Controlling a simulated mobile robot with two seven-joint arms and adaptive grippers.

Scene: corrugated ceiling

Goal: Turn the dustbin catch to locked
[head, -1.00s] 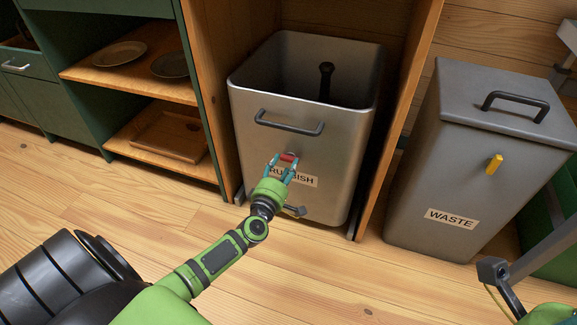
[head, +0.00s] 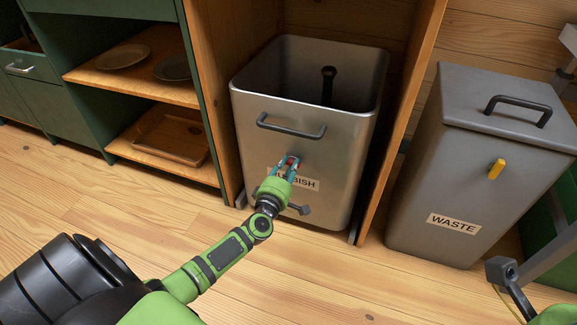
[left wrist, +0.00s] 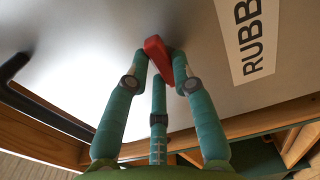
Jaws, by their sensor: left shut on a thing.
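The dustbin (head: 300,143) labelled RUBBISH is a silver, open-topped metal bin between wooden panels. Its red catch (head: 292,161) is on the front, below the dark handle. My left gripper (head: 287,166) is shut on the catch; its teal fingers partly hide the catch and the label. In the left wrist view the red catch (left wrist: 158,60) is a wedge-shaped lever, tilted, between the fingertips (left wrist: 160,68). My right gripper is not in view.
A grey lidded bin (head: 455,180) labelled WASTE, with a yellow catch (head: 496,169), stands to the right. A green shelf unit with plates and a wooden tray (head: 172,137) is at left. The wooden floor in front is clear.

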